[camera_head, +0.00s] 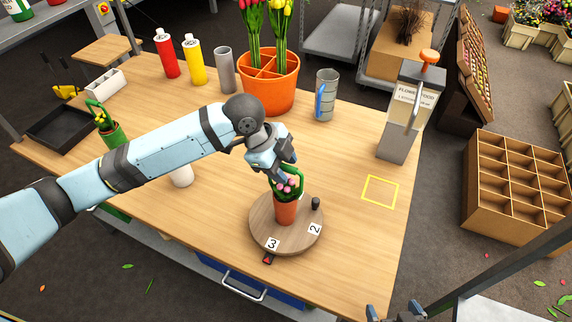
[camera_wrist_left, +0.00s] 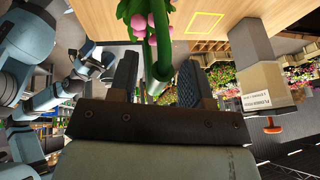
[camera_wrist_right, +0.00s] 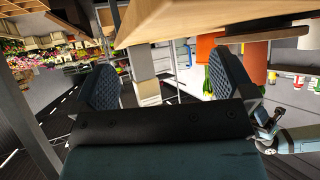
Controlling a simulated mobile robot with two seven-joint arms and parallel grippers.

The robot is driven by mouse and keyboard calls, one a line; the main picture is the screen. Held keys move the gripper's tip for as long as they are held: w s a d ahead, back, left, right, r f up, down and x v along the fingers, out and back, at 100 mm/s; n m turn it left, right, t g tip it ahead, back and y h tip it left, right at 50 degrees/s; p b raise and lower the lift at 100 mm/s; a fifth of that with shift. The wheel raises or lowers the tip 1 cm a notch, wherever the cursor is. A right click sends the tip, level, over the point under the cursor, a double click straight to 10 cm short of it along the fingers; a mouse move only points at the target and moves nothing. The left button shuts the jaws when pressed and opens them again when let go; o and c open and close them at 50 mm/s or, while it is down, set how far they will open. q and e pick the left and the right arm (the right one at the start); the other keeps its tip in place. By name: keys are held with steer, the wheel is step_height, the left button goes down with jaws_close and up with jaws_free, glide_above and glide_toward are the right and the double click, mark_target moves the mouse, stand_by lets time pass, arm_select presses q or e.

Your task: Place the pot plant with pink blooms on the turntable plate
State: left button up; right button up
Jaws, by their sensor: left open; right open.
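The pot plant with pink blooms (camera_head: 286,208) is in a terracotta pot with a green handle. It stands upright on the round wooden turntable plate (camera_head: 262,238), which has labels 2 and 3 and a small black knob. My left gripper (camera_head: 286,174) is at the top of the plant. In the left wrist view the pink blooms (camera_wrist_left: 141,22) and green handle show between and beyond the open fingers (camera_wrist_left: 158,85); I cannot tell whether they touch it. My right gripper (camera_head: 395,312) is at the bottom edge of the head view; its open, empty fingers (camera_wrist_right: 163,85) show in the right wrist view.
A yellow square outline (camera_head: 380,191) lies right of the turntable. A dispenser (camera_head: 411,110) stands at the table's right side. An orange divided pot (camera_head: 268,86) with tulips and a grey measuring jug (camera_head: 326,95) stand behind. A green pot plant (camera_head: 113,134) is at left.

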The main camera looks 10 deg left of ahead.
arm_select(q)
steer(key=p+v, duration=0.8)
steer(key=v, duration=0.2)
steer(key=shift+r, duration=0.15)
